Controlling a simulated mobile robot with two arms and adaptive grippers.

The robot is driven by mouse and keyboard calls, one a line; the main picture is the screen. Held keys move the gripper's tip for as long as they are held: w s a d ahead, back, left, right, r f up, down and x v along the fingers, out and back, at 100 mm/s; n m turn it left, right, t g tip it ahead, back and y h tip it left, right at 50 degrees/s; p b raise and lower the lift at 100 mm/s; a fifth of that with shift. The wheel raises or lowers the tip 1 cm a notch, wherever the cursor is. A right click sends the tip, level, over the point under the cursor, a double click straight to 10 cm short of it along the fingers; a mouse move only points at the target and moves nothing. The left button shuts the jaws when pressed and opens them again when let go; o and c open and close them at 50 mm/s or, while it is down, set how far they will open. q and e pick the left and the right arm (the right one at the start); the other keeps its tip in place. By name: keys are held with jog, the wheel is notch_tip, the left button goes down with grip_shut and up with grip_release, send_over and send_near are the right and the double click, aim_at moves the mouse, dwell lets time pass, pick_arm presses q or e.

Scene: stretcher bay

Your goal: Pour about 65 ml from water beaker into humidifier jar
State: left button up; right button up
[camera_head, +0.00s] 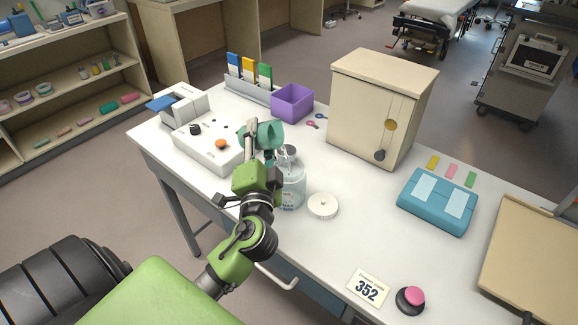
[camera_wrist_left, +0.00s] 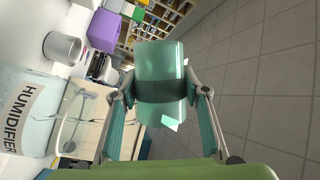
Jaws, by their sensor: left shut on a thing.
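My left gripper (camera_head: 262,148) is shut on a teal, see-through beaker (camera_head: 274,133), held above the table beside the jar's mouth. In the left wrist view the beaker (camera_wrist_left: 160,62) sits between both fingers of the gripper (camera_wrist_left: 160,88), with a dark band around it. The clear humidifier jar (camera_head: 292,190) stands on the table just right of my gripper, partly hidden by my arm. No stream of water shows, and I cannot tell the beaker's exact tilt or water level. My right gripper is out of view.
A white round lid (camera_head: 323,206) lies right of the jar. A white device with knobs (camera_head: 212,146) is to the left. A purple bin (camera_head: 292,103) and a beige cabinet (camera_head: 375,115) stand behind. The table's middle right of the lid is clear.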

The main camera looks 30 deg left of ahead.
pick_arm(q)
jog(key=shift+r+m, duration=0.2)
jog(key=shift+m, duration=0.3)
dwell(0.5)
jog(key=shift+d+r+m+t+b, duration=0.4)
jog(key=shift+m+t+b, duration=0.3)
jog(key=shift+m, duration=0.1)
dwell(0.4)
